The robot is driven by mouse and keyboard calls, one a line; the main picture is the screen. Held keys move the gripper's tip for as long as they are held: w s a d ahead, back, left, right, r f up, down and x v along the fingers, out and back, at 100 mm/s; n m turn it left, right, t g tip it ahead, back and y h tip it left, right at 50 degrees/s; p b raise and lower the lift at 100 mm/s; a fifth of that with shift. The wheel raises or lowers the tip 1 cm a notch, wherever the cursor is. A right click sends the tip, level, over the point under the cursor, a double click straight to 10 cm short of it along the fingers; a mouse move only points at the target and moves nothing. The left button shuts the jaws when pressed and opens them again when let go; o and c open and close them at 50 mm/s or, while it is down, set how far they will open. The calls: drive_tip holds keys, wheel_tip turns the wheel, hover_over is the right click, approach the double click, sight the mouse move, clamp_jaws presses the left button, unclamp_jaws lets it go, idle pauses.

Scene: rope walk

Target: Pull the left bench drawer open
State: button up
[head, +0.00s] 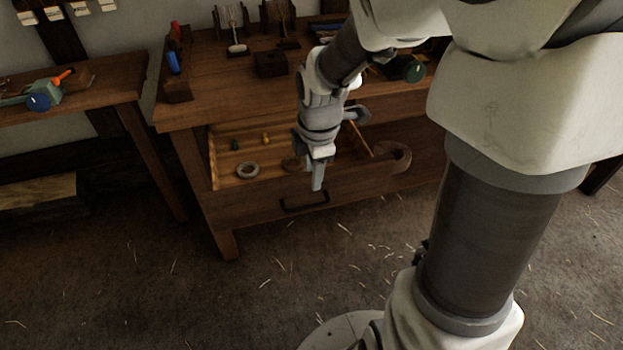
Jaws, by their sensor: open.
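The left bench drawer (250,214) stands pulled out from the wooden bench (215,98), and its lit inside shows from above. Its dark bar handle (291,208) is on the drawer front. My gripper (318,184) points down just above the drawer's front edge, close to the right end of the handle. It looks apart from the handle, but its fingers are small and seen edge-on, so the gap is hard to judge. In the drawer lie a grey ring (247,170), a small green piece (235,145) and a small yellow piece (265,139).
A brown ring-shaped thing (393,157) is at the drawer's right. The bench top holds a dark block (270,64) and a rack with red and blue items (176,75). A side table (85,105) stands left. The floor before the drawer is clear but for straw bits.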

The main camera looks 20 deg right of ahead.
drive_tip(key=shift+s+r+p, duration=0.25)
drive_tip(key=shift+r, duration=0.95)
drive_tip(key=shift+s+r+p, duration=0.2)
drive_tip(key=shift+r+p, duration=0.05)
drive_tip(key=shift+r, duration=0.9)
drive_tip(key=s+r+m+t+p, duration=0.1)
drive_tip(key=s+r+m+p, duration=0.4)
drive_tip(key=s+r+m, duration=0.2)
drive_tip(key=s+r+m+t+p, duration=0.2)
drive_tip(key=s+r+m+p, duration=0.4)
drive_tip(key=r+m, duration=0.5)
drive_tip(key=v, duration=0.4)
drive_tip(key=shift+a+r, duration=0.2)
drive_tip(key=shift+r, duration=0.05)
drive_tip(key=shift+w, duration=0.3)
